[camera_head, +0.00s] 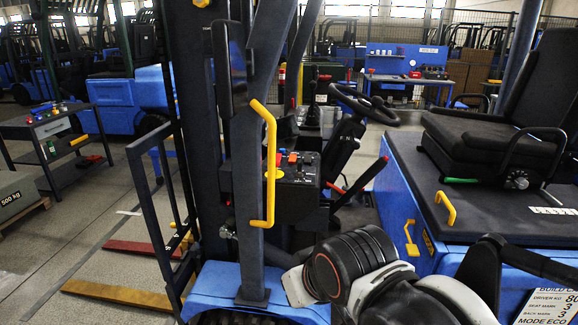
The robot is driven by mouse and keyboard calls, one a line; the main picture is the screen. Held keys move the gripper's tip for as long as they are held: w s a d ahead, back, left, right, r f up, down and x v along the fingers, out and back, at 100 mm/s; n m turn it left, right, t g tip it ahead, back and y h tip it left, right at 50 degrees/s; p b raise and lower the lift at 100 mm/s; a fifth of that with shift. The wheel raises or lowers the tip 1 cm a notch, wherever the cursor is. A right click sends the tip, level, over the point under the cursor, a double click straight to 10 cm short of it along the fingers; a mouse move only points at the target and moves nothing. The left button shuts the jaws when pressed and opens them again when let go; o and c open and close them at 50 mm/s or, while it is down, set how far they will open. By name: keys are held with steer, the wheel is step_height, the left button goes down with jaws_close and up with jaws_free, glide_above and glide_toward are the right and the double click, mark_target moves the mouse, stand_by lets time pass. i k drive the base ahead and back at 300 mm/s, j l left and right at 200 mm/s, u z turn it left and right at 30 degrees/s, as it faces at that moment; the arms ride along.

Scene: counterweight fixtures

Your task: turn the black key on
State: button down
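A blue forklift fills the middle and right of the view. Its dark control panel (300,178) stands behind the front pillar, with small red and blue controls on top and a few small dials or buttons on its face. I cannot make out the black key there; it is too small or hidden. The steering wheel (362,103) is behind and to the right of the panel. Parts of my arm, black and white, show at the bottom centre, below and to the right of the panel. I cannot make out my gripper's fingers.
A yellow grab handle (269,165) on the pillar stands in front of the panel. The black seat (495,145) is at the right. A tool cart (55,140) stands at the left. Open floor lies between the cart and the forklift, with red and yellow bars on it.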

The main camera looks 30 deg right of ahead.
mark_target(300, 161)
steer(key=i+l, duration=0.75)
steer(key=l, duration=0.15)
